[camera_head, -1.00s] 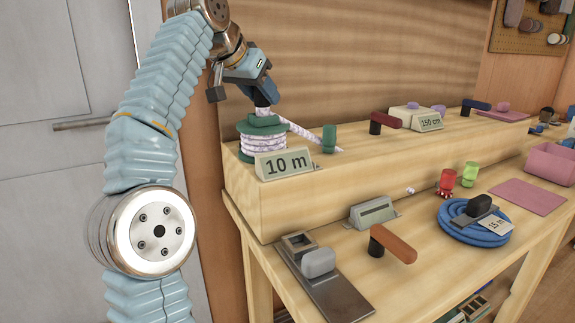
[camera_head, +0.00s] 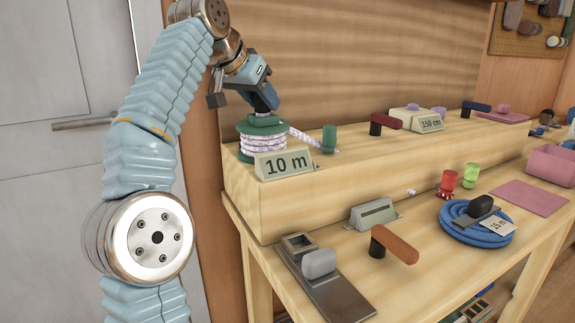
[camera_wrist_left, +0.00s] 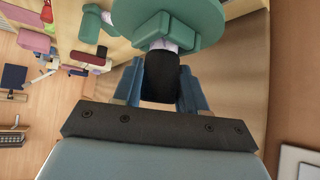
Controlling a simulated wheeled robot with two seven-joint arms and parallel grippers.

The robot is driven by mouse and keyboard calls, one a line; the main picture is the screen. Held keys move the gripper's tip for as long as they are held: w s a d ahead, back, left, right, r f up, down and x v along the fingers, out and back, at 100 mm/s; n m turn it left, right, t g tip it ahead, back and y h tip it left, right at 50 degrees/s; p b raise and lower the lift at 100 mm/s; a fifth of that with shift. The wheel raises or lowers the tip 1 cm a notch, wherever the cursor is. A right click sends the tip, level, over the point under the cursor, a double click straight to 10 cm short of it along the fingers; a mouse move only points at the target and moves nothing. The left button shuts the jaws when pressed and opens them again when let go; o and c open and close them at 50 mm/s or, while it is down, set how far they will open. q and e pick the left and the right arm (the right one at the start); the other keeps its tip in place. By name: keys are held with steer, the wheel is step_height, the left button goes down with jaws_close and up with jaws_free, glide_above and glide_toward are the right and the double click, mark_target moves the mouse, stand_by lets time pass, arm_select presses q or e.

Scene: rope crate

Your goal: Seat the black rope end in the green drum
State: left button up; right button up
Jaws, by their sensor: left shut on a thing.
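The green drum (camera_head: 258,124) stands on the raised wooden shelf at the left, wound with white-and-purple rope (camera_head: 262,147). My left gripper (camera_head: 265,106) is right above its top, tilted down. In the left wrist view, its blue fingers are shut on the black rope end (camera_wrist_left: 161,74). A short white stretch of rope shows between the black end and the green drum (camera_wrist_left: 205,28). How deep the rope sits in the drum is hidden. My right gripper is not in view.
A "10 m" sign (camera_head: 284,165) stands in front of the drum, and a green post (camera_head: 329,138) to its right with rope running to it. A door handle (camera_head: 88,124) is behind my arm. A blue rope coil (camera_head: 476,222) lies on the lower bench.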

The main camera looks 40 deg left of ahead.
arm_select(q)
steer(key=shift+f, duration=0.15)
steer(key=o, duration=1.3)
